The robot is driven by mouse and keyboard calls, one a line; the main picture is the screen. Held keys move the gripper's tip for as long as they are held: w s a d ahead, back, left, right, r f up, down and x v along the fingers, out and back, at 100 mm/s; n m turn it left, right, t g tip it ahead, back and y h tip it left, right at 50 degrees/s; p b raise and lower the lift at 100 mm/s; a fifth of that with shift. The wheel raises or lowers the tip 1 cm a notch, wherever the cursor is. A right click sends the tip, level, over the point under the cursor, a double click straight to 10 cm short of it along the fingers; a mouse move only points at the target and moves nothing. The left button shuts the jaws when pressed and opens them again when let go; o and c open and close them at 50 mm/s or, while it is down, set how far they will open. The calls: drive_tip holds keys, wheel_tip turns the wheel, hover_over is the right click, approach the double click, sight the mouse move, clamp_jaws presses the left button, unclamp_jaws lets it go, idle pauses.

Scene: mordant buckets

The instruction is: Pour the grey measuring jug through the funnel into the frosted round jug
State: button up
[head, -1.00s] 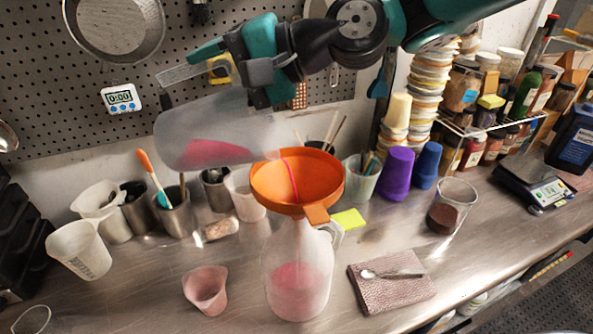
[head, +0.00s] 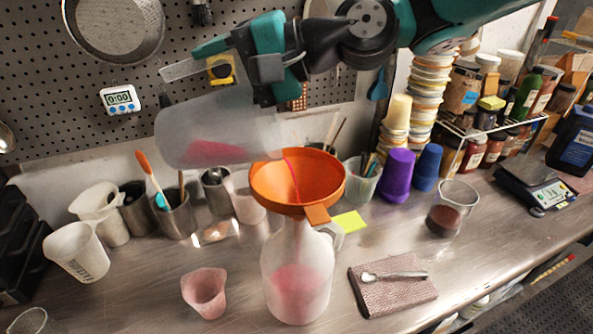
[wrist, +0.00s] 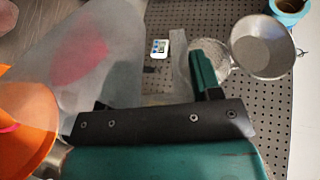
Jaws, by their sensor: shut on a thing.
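My gripper (head: 268,75) is shut on the grey measuring jug (head: 187,112), which is tipped almost on its side with its mouth to the right. Pink liquid lies low in the jug, and a thin pink stream falls from its mouth into the orange funnel (head: 268,188). The funnel sits in the neck of the frosted round jug (head: 285,255), which stands upright on the bench with pink liquid in its lower part. In the wrist view the jug (wrist: 125,50) hides part of the funnel (wrist: 25,112). The jug's handle is mostly hidden by the gripper.
A small pink-tinted beaker (head: 204,292) stands left of the frosted jug. A folded cloth with a spoon (head: 392,298) lies to its right. A glass with dark red liquid (head: 452,208), purple cup (head: 396,175) and scale (head: 535,190) stand further right. White beakers (head: 75,252) are at left.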

drive_tip(key=shift+s+d+r+y+b, duration=0.1)
drive_tip(key=shift+d+r+y+b, duration=0.1)
drive_tip(key=shift+d+y+b, duration=0.3)
drive_tip(key=shift+s+d+r+y+b, duration=0.1)
drive_tip(key=shift+d+r+y+b, duration=0.1)
drive_tip(key=shift+d+b, duration=0.5)
idle(1.7)
